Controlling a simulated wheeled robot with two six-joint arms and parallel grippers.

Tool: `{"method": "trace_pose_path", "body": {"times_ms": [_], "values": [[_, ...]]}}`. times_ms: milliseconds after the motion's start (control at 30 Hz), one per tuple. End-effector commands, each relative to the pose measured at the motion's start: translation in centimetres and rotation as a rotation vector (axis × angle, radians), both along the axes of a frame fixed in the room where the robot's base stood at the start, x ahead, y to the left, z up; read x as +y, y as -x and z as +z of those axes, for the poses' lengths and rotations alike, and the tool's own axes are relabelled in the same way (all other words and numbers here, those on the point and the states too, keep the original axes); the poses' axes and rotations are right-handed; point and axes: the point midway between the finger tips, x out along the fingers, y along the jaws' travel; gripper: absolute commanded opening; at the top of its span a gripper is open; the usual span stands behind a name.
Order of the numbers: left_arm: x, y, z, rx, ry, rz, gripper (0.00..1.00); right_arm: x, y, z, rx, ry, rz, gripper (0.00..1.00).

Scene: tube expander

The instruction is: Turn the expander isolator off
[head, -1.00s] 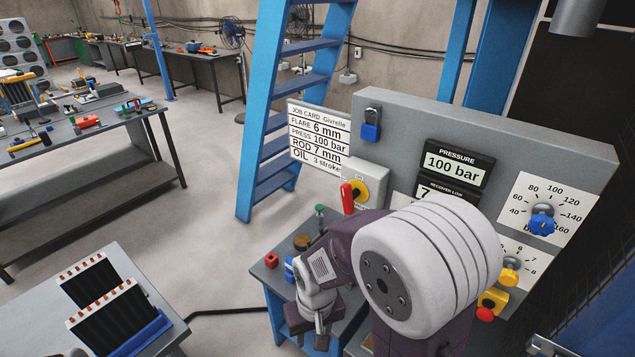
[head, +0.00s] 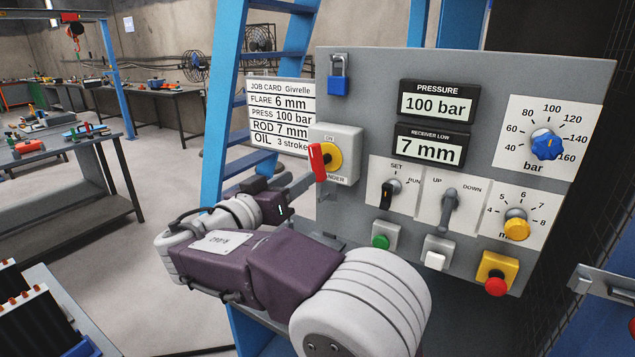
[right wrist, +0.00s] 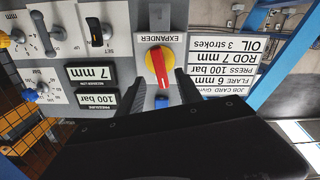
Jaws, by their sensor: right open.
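The expander isolator is a grey box (head: 347,145) with a yellow disc (head: 334,157) and a red handle (head: 317,162), on the left side of the grey panel. The handle stands upright in line with the ON mark above it. My right gripper (head: 306,183) is at the front of the handle, open. In the right wrist view, which is upside down, the red handle (right wrist: 158,66) lies between the two fingers of the open gripper (right wrist: 163,76). Whether a finger touches it I cannot tell. My left gripper is not in view.
A blue padlock (head: 338,84) hangs above the isolator. The job card (head: 280,112) is just left of it. A black switch (head: 391,192), a grey lever (head: 449,205), a green button (head: 381,241) and a red button (head: 496,286) sit to the right. A blue ladder (head: 228,110) stands behind.

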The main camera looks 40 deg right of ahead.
Motion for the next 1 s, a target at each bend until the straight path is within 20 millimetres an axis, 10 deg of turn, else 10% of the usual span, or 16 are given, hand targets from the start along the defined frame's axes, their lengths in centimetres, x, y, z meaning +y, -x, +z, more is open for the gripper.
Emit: {"method": "trace_pose_path", "body": {"times_ms": [400,800,1000], "values": [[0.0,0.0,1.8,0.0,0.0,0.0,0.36,-6.9,-2.7,0.3,0.004,0.0,-0.006,0.42],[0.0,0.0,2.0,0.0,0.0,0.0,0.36,-8.4,-3.4,0.1,0.003,0.0,-0.001,0.42],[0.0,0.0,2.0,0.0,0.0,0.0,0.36,-8.4,-3.4,0.0,0.003,0.0,-0.001,0.0]]}}
